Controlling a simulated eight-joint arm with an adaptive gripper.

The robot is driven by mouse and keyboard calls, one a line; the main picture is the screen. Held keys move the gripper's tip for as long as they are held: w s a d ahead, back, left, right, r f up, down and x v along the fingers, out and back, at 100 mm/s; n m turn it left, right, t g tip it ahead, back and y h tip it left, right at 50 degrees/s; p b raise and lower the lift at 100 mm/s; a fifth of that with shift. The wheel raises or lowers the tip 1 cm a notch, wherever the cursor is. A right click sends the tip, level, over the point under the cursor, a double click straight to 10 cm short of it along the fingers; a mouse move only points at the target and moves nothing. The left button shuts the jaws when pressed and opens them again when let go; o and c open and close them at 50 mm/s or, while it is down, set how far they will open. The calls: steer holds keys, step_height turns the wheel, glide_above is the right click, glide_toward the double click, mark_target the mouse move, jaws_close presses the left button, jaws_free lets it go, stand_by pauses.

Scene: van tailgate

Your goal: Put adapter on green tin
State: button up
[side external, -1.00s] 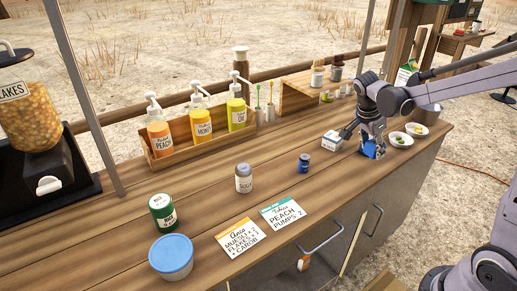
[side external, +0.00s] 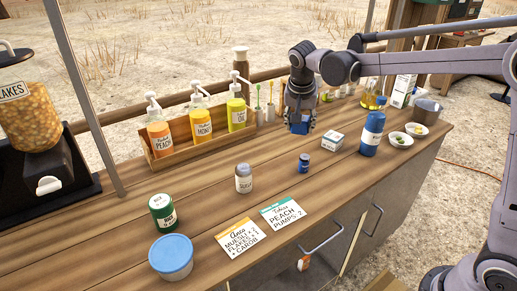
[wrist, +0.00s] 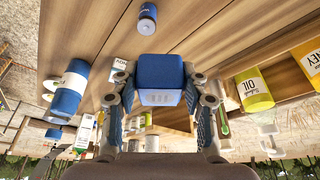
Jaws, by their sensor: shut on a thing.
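The green tin (side external: 162,213) stands upright at the front left of the wooden counter, with a pale label on its side. My gripper (side external: 299,127) is shut on a blue, block-shaped thing that I take as the adapter (wrist: 160,78). In the wrist view the adapter sits between both fingers, with faint markings on its face. In the side view it is mostly hidden by the fingers and is held above the counter, right of the pump bottles and well apart from the tin. The tin is not visible in the wrist view.
A grey-lidded jar (side external: 243,180), small blue bottle (side external: 304,163), white box (side external: 332,141) and tall blue bottle (side external: 372,133) stand along the counter. A blue-lidded tub (side external: 171,257) is in front of the tin. Two cards (side external: 283,213) lie flat. A pump-bottle rack (side external: 190,147) stands behind.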

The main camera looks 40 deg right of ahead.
steer(key=w+a+r+n+t+y, duration=0.15)
steer(key=w+a+n, duration=0.25)
steer(key=a, duration=0.8)
steer(key=n+y, duration=0.2)
steer(key=n, duration=0.4)
glide_above(159, 200)
steer(key=s, duration=0.2)
steer(key=f, duration=0.3)
steer(key=shift+w+d+f+t+h, duration=0.2)
steer(key=shift+t+h, duration=0.05)
steer(key=shift+a+f, duration=0.25)
steer(key=shift+f, duration=1.9)
steer(key=shift+f, duration=0.1)
steer(key=o, duration=1.2)
